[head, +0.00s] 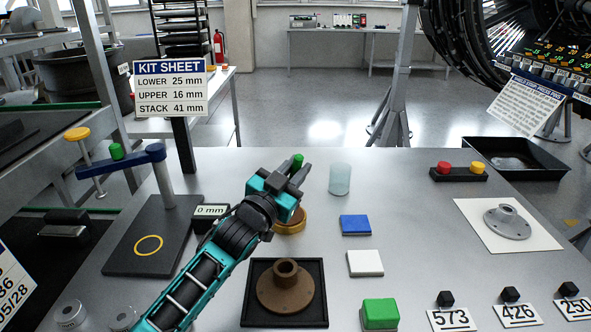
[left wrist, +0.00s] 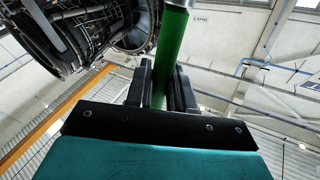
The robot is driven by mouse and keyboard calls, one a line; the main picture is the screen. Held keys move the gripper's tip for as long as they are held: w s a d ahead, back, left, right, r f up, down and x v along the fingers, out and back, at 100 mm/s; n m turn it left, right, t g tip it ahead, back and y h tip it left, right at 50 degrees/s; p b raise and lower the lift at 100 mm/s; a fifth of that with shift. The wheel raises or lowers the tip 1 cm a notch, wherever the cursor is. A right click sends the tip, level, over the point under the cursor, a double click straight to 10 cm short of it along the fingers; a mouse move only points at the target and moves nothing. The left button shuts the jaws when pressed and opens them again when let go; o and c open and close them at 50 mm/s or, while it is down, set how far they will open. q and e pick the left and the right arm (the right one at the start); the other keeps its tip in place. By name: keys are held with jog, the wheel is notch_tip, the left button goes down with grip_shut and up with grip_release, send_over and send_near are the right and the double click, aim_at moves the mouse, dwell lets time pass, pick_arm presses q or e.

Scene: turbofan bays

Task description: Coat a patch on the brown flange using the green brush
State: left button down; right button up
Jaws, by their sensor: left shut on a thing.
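My left gripper (head: 295,175) reaches in over the middle of the table and is shut on the green brush (head: 298,160). The brush's green handle also shows between the fingers in the left wrist view (left wrist: 171,45); its bristles are not visible. The brown flange (head: 270,296), a round disc with a raised hollow hub, sits in a black square tray (head: 316,323) at the front middle of the table. The gripper is behind the flange and apart from it. My right gripper is not in view.
A brass-coloured round dish (head: 290,226) stands partly hidden below the gripper. A clear cylinder (head: 340,179), a blue block (head: 355,225), a white block (head: 365,263) and a green block (head: 380,314) stand to the right. A grey flange (head: 507,222) lies on white paper. A blue-armed stand (head: 122,160) is left.

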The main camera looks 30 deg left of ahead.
pick_arm(q)
jog(key=shift+r+p, duration=1.3)
jog(key=shift+r, duration=1.2)
jog(key=shift+s+d+f, duration=0.15)
jog(key=shift+d, duration=0.05)
jog(key=s+d+f+y, duration=0.1)
jog(key=s+d, duration=0.2)
jog(key=s, duration=0.4)
jog(key=s+d+f+n+y, duration=0.1)
jog(key=s+d, duration=0.2)
jog(key=s, duration=0.4)
jog(key=shift+s, duration=0.35)
jog(key=shift+w+a, duration=0.1)
jog(key=shift+a, duration=0.05)
